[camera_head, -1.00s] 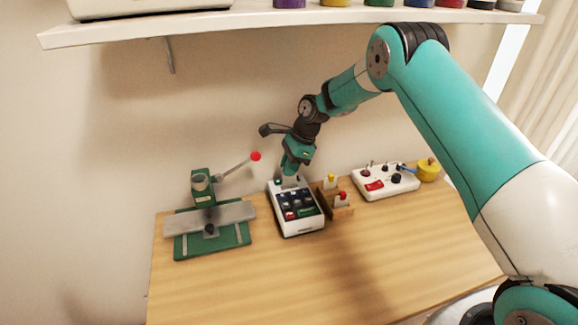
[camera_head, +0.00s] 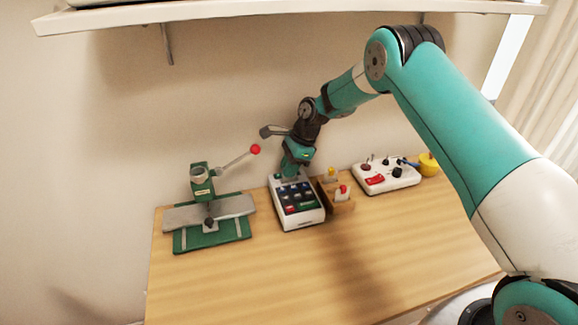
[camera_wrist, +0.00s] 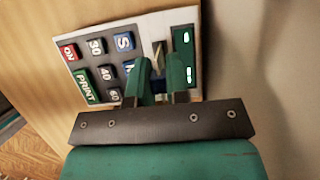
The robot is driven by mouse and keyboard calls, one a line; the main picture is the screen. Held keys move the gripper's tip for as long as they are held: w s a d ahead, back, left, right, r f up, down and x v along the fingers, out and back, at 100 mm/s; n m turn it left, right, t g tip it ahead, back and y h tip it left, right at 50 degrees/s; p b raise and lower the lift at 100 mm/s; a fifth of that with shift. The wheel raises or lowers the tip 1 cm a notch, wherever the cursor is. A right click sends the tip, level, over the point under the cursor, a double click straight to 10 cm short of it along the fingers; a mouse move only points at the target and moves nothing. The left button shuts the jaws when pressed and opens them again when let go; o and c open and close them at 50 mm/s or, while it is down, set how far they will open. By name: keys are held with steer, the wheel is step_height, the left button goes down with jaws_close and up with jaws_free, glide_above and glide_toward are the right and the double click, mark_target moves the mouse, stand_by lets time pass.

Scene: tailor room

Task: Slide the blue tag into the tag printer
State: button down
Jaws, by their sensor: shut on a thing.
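The tag printer (camera_head: 312,221) is a white box with several keys on its sloped top, standing at the back of the wooden table. In the wrist view, the printer (camera_wrist: 85,53) shows a red ON key, a green PRINT key and a green display. My gripper (camera_head: 289,176) points down at the printer's back end. In the wrist view my gripper (camera_wrist: 160,70) is shut beside the display, with its fingers close to the printer top. A dark blue bit, likely the blue tag (camera_wrist: 159,86), shows between the fingers. The tag's lower part and the slot are mostly hidden.
A wooden rack (camera_head: 342,208) with a yellow-topped tag (camera_head: 331,173) and a red-topped tag (camera_head: 343,190) stands right of the printer. A green press (camera_head: 208,215) with a red-knobbed lever is on the left. A white control box (camera_head: 387,176) is farther right. The front table is clear.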

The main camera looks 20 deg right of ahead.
steer(key=shift+f+b, duration=0.45)
steer(key=shift+f, duration=0.65)
steer(key=c, duration=1)
jaws_free()
steer(key=shift+r, duration=0.15)
steer(key=b+v, duration=0.1)
steer(key=v, duration=1.1)
steer(key=shift+d+b, duration=0.1)
steer(key=shift+b, duration=0.25)
steer(key=shift+s, duration=0.1)
